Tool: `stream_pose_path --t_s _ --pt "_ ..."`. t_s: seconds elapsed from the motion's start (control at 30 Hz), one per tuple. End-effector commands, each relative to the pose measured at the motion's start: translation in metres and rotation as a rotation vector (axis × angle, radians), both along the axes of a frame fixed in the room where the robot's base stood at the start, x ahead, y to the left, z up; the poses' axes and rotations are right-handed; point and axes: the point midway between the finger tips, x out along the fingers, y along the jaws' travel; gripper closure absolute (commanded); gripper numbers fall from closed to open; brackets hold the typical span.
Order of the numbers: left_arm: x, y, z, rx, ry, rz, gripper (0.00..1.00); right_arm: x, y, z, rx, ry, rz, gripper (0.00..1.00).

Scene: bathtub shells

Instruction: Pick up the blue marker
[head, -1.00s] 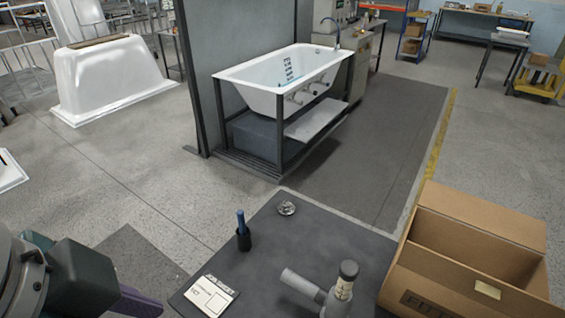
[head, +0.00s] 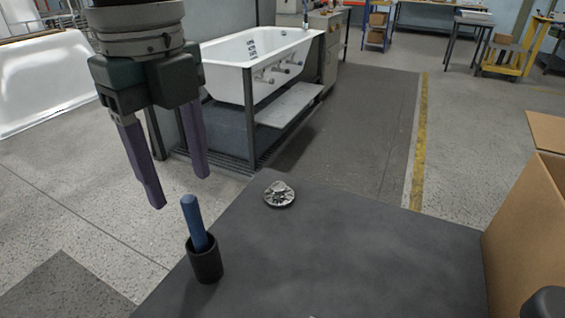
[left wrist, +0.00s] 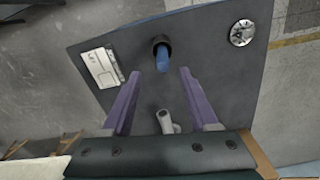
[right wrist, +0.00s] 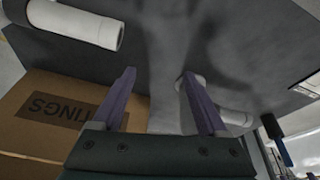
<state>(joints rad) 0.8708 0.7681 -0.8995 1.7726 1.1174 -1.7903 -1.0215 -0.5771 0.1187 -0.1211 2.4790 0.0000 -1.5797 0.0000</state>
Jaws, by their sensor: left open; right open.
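The blue marker (head: 195,222) stands tilted in a small black cup (head: 206,262) near the left edge of the dark table. In the left wrist view the marker (left wrist: 163,60) and cup lie just beyond the fingertips. My left gripper (head: 180,192) is open and empty, pointing down, with its fingertips above the marker's top end in the picture. My right gripper (right wrist: 158,78) is open and empty in the right wrist view, near white pipe pieces. A blue upright thing (right wrist: 278,140), likely the marker, shows at the right of that view.
A metal drain piece (head: 279,194) lies on the table (head: 370,250). A cardboard box (head: 525,230) stands at the right. A white card (left wrist: 102,67) lies beside the cup. A white pipe (right wrist: 75,22) shows in the right wrist view. A bathtub (head: 255,65) stands behind.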

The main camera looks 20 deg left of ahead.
Motion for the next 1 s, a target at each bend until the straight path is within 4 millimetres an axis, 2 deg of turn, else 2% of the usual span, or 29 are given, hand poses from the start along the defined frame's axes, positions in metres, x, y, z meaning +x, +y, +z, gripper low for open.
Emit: stream_pose_path --t_s 0.1,0.27,0.6,0.87,1.0 --pt "-0.001 0.0 -0.019 0.0 0.003 0.001 0.4 -0.001 -0.001 -0.002 -0.001 0.001 -0.001 0.23" --pt "0.001 0.0 -0.033 0.0 0.0 0.001 0.4 -0.001 -0.001 -0.003 -0.001 0.003 -0.001 0.23" --pt "0.007 0.002 -0.08 0.0 -0.001 0.001 0.4 -0.001 -0.001 -0.008 -0.002 0.003 -0.001 0.23" --pt "0.007 0.002 -0.083 0.0 -0.003 0.0 0.4 -0.001 -0.001 -0.008 -0.002 0.003 -0.001 0.23" --pt "0.007 0.002 -0.083 0.0 -0.003 0.001 0.54 -0.001 -0.001 -0.008 -0.003 0.003 0.0 0.23"
